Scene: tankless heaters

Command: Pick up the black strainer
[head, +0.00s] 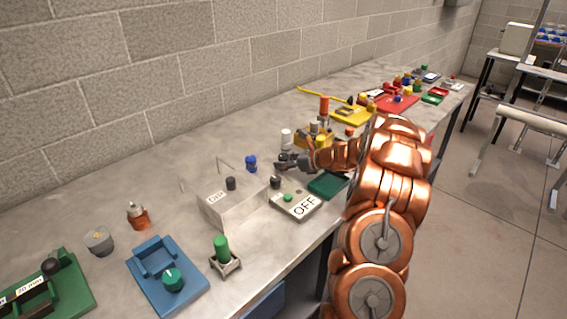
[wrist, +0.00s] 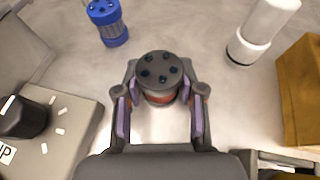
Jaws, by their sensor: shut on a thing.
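The black strainer (wrist: 160,72) is a short dark cylinder with small holes in its top and an orange-red band lower down, in the middle of the wrist view. My gripper (wrist: 160,92) has its two purple-padded fingers on either side of it and is shut on it. The strainer's lower part is partly hidden, and I cannot tell whether it still touches the counter. In the head view my gripper (head: 286,161) is low over the counter, and I cannot make the strainer out clearly there.
A blue strainer (head: 251,163) and a white cylinder (head: 286,139) stand close by on the counter (head: 120,180).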

